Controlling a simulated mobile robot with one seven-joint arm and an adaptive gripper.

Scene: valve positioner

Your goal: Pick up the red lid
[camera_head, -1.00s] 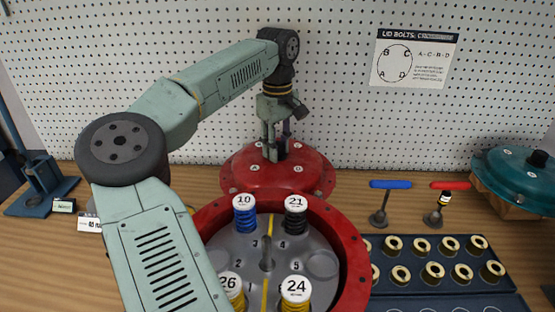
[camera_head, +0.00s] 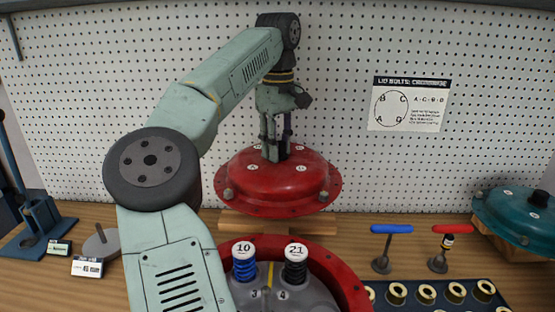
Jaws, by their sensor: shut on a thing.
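The red lid (camera_head: 305,182) is a domed disc with a flat bolted rim. It hangs roughly level in the air above a wooden block (camera_head: 262,223) at the back of the bench, in front of the pegboard. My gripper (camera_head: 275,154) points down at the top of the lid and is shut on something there. The fingers hide the part that they grip. The red round housing (camera_head: 345,277) is open in front of the lid, with a blue spring (camera_head: 244,265) capped "10" and a black spring (camera_head: 295,268) capped "21" inside.
A teal lid (camera_head: 515,212) sits at the right on wood. A blue-handled tool (camera_head: 391,229) and a red-handled tool (camera_head: 449,229) stand right of the housing, behind a dark tray of brass rings (camera_head: 427,294). A blue fixture (camera_head: 38,230) stands at the left. A paper sign (camera_head: 409,104) is on the pegboard.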

